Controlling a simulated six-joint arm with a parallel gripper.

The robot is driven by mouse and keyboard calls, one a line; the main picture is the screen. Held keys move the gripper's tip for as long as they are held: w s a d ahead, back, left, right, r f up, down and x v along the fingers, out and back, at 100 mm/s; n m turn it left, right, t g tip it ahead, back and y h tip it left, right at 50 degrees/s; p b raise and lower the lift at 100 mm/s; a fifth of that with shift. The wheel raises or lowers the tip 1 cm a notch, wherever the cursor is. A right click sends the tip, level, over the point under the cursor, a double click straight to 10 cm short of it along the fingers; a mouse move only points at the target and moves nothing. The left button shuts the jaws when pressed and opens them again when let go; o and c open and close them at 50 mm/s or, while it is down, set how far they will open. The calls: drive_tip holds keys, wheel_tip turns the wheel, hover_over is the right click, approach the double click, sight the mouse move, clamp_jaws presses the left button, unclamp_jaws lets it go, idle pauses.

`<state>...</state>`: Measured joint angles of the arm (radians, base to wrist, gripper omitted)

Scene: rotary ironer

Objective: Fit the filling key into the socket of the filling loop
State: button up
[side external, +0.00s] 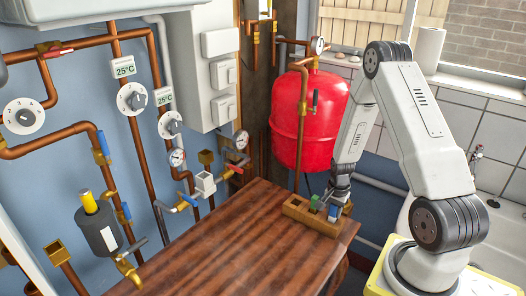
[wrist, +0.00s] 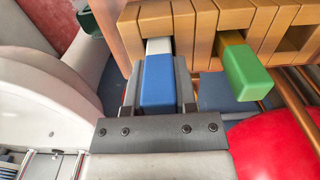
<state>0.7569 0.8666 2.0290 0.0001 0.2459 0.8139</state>
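A blue-headed key (wrist: 158,82) with a pale shaft stands in a slot of the wooden rack (wrist: 130,32); the blue key also shows in the side view (side external: 333,214). My gripper (wrist: 158,90) has a dark finger on each side of the blue head; whether they press on it I cannot tell. A green-headed key (wrist: 246,72) with a yellowish shaft stands in another slot of the rack. A white block (side external: 205,183) sits between the blue-lever and red-lever valves on the wall pipes and looks like the filling loop; its socket opening is not clear.
The rack stands at the right end of the brown wooden worktop (side external: 200,245), otherwise bare. A red tank (side external: 307,120) hangs close behind my gripper. A black cylinder with a yellow top (side external: 97,220) and a brass tap stand at the left. Copper pipes and gauges line the wall.

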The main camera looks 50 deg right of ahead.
drive_tip(key=shift+r, duration=0.1)
clamp_jaws()
drive_tip(key=shift+r, duration=4.95)
wheel_tip(320, 180, up, 16)
drive_tip(key=w+r, duration=0.2)
drive_tip(key=w, duration=1.1)
drive_tip(key=w+a, duration=0.5)
drive_tip(key=w, duration=0.4)
drive_tip(key=w+a, duration=0.4)
drive_tip(key=w, duration=0.4)
drive_tip(key=w+a+f, duration=0.2)
drive_tip(key=w+a, duration=0.5)
drive_tip(key=a, duration=0.5)
wheel_tip(320, 180, down, 8)
drive_tip(key=shift+d+r, duration=0.25)
